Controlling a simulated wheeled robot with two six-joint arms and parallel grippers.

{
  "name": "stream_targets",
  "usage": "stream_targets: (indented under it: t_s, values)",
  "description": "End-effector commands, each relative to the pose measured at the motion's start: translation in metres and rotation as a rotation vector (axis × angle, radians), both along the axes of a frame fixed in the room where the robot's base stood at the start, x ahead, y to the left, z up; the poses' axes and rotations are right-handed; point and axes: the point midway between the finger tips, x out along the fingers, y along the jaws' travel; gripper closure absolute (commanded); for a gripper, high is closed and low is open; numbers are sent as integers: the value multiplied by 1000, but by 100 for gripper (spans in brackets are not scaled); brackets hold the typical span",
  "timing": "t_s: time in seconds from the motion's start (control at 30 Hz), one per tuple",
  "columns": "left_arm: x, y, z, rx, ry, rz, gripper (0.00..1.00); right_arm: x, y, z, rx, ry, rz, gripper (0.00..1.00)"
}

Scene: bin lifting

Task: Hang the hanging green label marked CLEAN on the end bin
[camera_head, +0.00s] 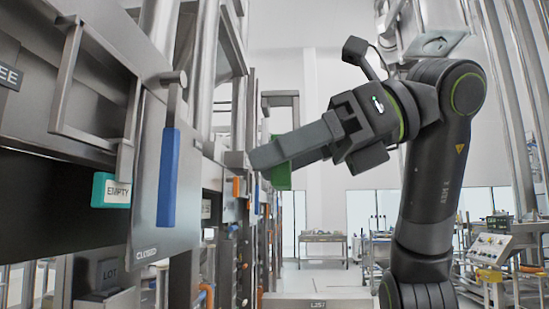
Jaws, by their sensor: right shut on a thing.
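My right gripper (268,153) reaches in from the right and points left, shut on a green label (281,176). The label hangs below the fingers, and its upper part is hidden by them. No writing on it can be read from here. The gripper is in the air close to the row of steel bins and frames on the left; I cannot tell whether it touches them. I cannot tell which of them is the end bin. My left gripper is not in view.
A near steel frame (65,78) carries a teal EMPTY label (111,190) and a blue handle (168,178) above the word CLOSED. Orange handles (237,187) show farther along the row. A control box (491,249) stands at right. The floor between is largely clear.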

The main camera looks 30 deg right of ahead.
Motion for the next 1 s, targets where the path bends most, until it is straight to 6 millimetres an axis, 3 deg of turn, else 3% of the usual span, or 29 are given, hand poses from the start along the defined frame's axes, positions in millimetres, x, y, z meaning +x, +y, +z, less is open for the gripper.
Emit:
stream_targets:
  t_s: [0.27,1.0]
  values:
    - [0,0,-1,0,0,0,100,-3,-6,0,1,-1,-3,55]
    - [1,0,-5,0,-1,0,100,-47,-66,0,2,0,-3,55]
